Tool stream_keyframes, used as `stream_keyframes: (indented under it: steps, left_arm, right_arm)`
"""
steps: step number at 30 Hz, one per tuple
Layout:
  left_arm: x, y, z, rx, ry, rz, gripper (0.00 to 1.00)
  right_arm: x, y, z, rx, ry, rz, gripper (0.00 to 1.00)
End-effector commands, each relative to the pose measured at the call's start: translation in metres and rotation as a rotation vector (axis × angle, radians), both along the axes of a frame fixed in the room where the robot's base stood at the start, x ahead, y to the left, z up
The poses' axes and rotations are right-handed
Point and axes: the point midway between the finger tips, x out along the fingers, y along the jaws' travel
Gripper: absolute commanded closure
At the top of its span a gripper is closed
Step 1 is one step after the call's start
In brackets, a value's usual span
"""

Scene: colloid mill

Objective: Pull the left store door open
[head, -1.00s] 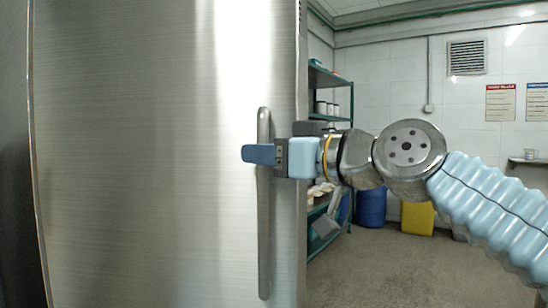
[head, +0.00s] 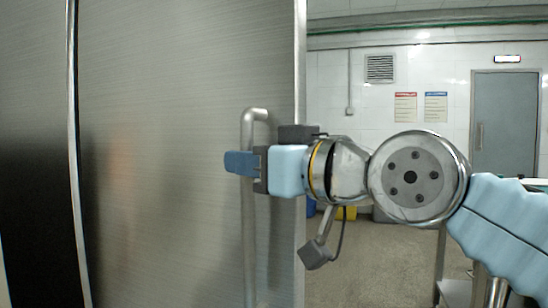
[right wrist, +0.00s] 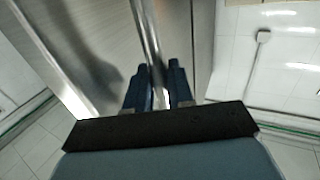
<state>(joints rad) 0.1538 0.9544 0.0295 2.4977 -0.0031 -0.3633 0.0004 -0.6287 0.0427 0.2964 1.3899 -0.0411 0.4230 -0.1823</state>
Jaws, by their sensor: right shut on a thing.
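The store door (head: 180,120) is a tall brushed-steel panel filling the left of the head view, with its edge near the middle. Its long vertical bar handle (head: 249,225) stands near that edge. My right gripper (head: 240,163) is shut on the handle in its upper part, its blue fingers reaching across the bar. In the right wrist view the handle (right wrist: 149,40) runs down between the two dark blue fingers (right wrist: 159,90), with the steel door behind it. My left gripper is not in view.
Right of the door edge is an open room with free floor (head: 375,260). A grey door (head: 505,125) and two posters (head: 420,107) are on the white back wall. A metal table or stand (head: 455,290) shows at the lower right.

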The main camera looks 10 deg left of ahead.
Motion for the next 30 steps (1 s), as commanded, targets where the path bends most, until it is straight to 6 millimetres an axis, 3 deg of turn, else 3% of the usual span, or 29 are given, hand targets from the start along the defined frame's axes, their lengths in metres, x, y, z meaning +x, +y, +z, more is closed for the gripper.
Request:
stream_keyframes:
  steps: [13, 14, 17, 26, 30]
  left_arm:
    - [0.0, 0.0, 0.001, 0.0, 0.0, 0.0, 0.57]
    - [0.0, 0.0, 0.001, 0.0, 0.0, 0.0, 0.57]
    - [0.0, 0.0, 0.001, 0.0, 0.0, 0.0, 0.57]
    - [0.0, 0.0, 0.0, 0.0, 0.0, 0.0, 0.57]
    - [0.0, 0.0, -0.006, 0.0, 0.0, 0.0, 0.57]
  right_arm:
    - [-0.005, 0.008, 0.002, 0.005, -0.003, 0.016, 1.0]
    - [-0.005, 0.008, 0.002, 0.005, -0.003, 0.016, 0.77]
    - [-0.005, 0.008, 0.002, 0.005, -0.002, 0.015, 0.61]
    - [-0.004, 0.004, 0.001, 0.002, -0.002, 0.009, 0.6]
    - [-0.01, -0.007, -0.001, 0.004, -0.003, 0.007, 0.6]
